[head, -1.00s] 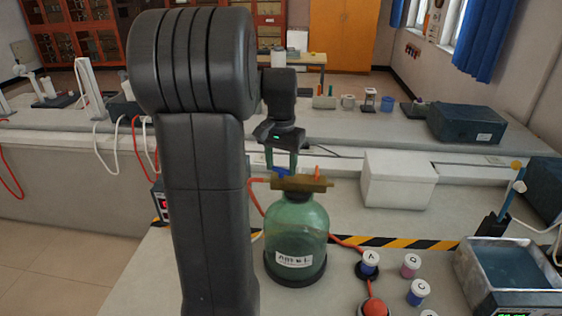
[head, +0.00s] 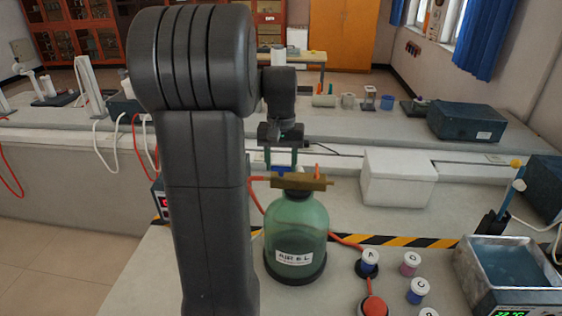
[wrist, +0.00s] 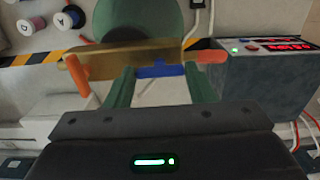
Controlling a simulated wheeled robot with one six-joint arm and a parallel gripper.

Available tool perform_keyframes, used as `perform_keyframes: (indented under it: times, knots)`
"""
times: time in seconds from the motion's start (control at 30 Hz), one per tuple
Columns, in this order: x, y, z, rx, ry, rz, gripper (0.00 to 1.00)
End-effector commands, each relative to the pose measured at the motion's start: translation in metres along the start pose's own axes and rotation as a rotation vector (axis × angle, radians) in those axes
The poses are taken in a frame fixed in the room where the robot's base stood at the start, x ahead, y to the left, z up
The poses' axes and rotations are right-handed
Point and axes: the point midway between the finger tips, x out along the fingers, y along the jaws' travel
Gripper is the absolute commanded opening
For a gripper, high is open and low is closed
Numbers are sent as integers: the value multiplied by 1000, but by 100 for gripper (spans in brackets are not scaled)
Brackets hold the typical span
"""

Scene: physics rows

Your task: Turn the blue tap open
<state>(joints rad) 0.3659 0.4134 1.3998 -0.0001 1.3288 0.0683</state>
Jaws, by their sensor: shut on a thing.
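The blue tap (wrist: 160,70) is a small blue handle on a brass bar (wrist: 110,62), seen in the wrist view. In the head view the bar (head: 305,182) sits across the neck of a green glass bottle (head: 296,228) labelled with "AIR". My gripper (head: 281,162) reaches down from above onto the blue handle (head: 280,169). In the wrist view its two green fingers (wrist: 160,78) stand on either side of the blue handle, shut on it. The handle's stem is partly hidden. An orange tap (wrist: 78,72) stands on the bar's other end.
An orange hose (head: 345,241) runs from behind the bottle to the right. A white box (head: 398,178) stands behind. A box with a red display (wrist: 265,75) is close by in the wrist view.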

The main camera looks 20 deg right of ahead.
Motion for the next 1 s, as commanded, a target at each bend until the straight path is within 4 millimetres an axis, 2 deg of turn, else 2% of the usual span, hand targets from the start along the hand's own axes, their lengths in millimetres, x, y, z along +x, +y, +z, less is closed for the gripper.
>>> perform_keyframes:
  times: [0.13,0.17,0.27,0.57,0.67,0.77,1.0]
  knots:
    - [0,0,0,0,1,0,26]
    - [0,0,0,0,1,0,51]
    - [0,0,0,0,1,0,71]
    - [-1,0,0,1,1,0,71]
    - [-7,0,-1,1,4,0,71]
    - [-22,0,-1,1,6,0,71]
    - [-77,0,-1,1,7,-1,71]
